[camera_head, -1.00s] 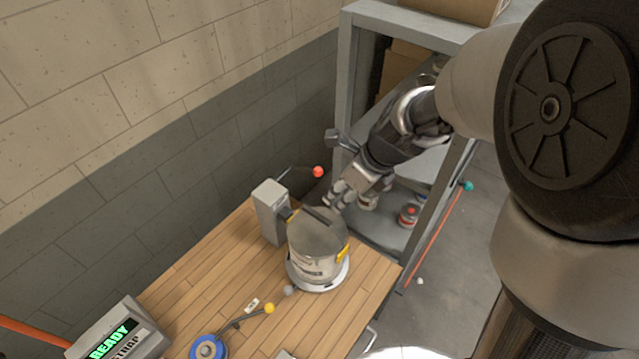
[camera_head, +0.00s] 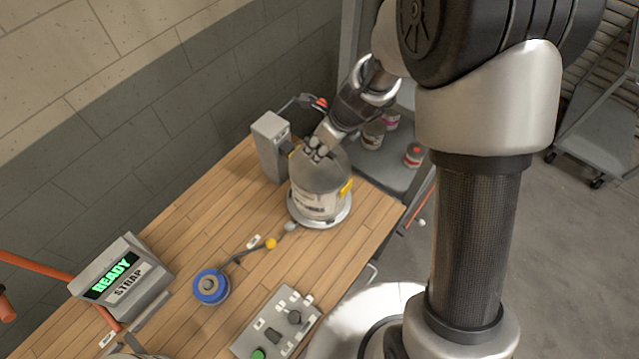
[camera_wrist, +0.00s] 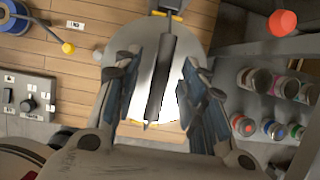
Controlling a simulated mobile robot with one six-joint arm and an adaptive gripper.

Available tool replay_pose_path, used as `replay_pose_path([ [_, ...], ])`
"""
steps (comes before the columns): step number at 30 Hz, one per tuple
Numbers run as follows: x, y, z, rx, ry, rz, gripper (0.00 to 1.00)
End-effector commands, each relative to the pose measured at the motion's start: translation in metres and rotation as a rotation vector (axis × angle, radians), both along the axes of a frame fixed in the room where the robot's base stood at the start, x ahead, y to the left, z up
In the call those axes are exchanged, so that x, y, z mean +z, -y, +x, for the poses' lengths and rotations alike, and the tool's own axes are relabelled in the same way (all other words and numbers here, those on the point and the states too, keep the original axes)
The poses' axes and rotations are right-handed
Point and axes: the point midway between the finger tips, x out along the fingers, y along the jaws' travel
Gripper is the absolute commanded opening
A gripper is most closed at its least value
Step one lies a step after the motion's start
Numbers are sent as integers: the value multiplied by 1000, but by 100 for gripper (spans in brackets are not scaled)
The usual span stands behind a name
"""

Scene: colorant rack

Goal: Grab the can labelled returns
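A round metal can (camera_head: 318,205) with a pale label and yellow clips stands upright on a round plate on the wooden bench; I cannot read its label. In the wrist view its grey lid (camera_wrist: 200,43) lies below my gripper, with a dark bar (camera_wrist: 160,75) running across it. My gripper (camera_head: 318,150) is over the can's top; in the wrist view my gripper (camera_wrist: 158,72) is open, one finger on each side of the bar, with nothing held. I cannot tell whether the fingers touch the lid.
A grey post box (camera_head: 270,148) stands close behind the can. A shelf rack at right holds smaller cans (camera_head: 413,155).

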Motion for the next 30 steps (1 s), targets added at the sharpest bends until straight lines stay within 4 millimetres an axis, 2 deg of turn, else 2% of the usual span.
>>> replay_pose_path([
  [1,-8,-2,1,0,-2,1,38],
  [3,-11,-3,2,0,0,0,38],
  [10,-11,-3,3,0,1,-1,38],
  [27,-11,-3,3,0,0,0,1],
  [30,-11,-3,3,0,0,0,0],
])
